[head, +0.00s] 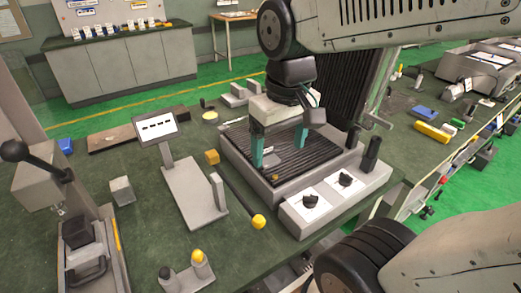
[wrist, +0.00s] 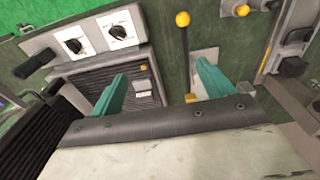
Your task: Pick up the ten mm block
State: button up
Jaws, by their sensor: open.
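No readable label marks the ten mm block, so I cannot tell for certain which block it is. A larger grey cube (head: 121,190) stands further left. My gripper (head: 278,155) is open, its two teal fingers pointing down over the ribbed plate. In the wrist view my gripper (wrist: 161,70) has nothing visibly held between its fingers.
A grey control box (head: 330,205) with two black knobs is at the plate's front. A dark rod with a yellow ball end (head: 258,221) lies left of it. A stand with a small display (head: 157,126) is further left. Bare bench surrounds the grey cube.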

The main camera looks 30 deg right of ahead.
jog(key=w+d+f, duration=0.2)
jog(key=w, duration=0.3)
jog(key=w+d+f, duration=0.2)
jog(key=w+d, duration=0.1)
jog(key=w, duration=0.3)
jog(key=g, duration=0.1)
send_over(265, 149)
notch_tip(265, 149, down, 5)
jog(key=f, duration=0.8)
jog(key=shift+w+d+f, duration=0.1)
jog(key=shift+w+d, duration=0.1)
jog(key=shift+w, duration=0.1)
jog(key=c, duration=1.2)
jog(key=shift+c, duration=0.3)
